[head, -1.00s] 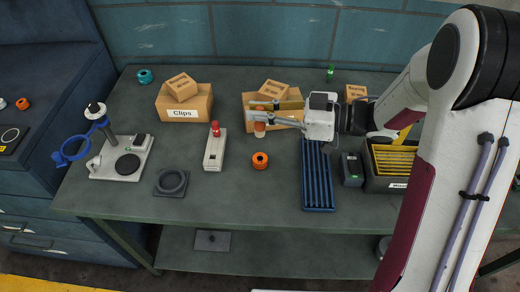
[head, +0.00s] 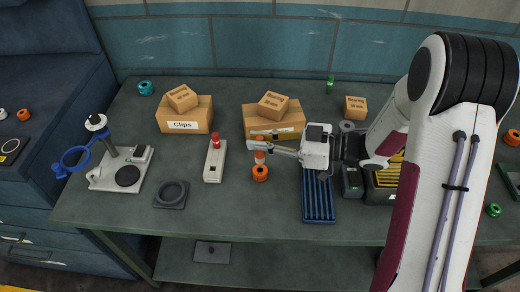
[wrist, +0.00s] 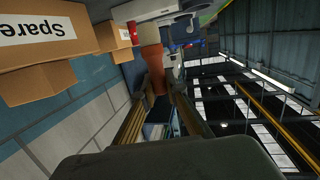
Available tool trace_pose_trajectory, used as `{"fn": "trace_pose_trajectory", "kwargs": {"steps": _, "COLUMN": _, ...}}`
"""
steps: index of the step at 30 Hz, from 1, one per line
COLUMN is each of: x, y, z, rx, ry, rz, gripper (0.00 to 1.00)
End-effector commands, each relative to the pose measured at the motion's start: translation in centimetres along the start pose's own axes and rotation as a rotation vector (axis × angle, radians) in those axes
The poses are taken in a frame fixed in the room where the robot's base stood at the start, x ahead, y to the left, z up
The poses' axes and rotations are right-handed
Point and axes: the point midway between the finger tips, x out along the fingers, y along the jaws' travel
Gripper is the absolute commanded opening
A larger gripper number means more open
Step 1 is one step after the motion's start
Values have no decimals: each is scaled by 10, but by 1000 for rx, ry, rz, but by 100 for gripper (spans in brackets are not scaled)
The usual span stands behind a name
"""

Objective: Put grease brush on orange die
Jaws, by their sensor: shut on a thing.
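The grease brush (head: 259,157), orange with a paler part, is upright in my gripper (head: 256,140). The gripper is shut on it, and one finger hides part of the brush. In the wrist view the brush (wrist: 154,68) stands between the finger ends (wrist: 158,95). The orange die (head: 260,174), a short round piece with a dark centre, sits on the workbench directly below the brush in the head view. The brush's lower end is close above the die or at it; I cannot tell whether they touch.
A cardboard box (head: 288,131) carrying a smaller box stands just behind my gripper. A grey block with a red knob (head: 216,140) is to the left, and a blue ribbed tray (head: 318,208) to the right. The workbench (head: 240,215) in front of the die is clear.

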Motion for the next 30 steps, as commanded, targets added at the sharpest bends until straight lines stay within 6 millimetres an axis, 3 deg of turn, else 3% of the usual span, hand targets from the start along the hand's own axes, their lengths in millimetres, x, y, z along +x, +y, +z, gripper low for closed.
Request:
{"fn": "trace_pose_trajectory", "kwargs": {"steps": 16, "x": 5, "y": 0, "z": 35, "rx": 2, "ry": 0, "rz": 0, "gripper": 0}}
{"fn": "trace_pose_trajectory", "kwargs": {"steps": 30, "x": 6, "y": 0, "z": 38, "rx": 0, "ry": 0, "rz": 0, "gripper": 0}}
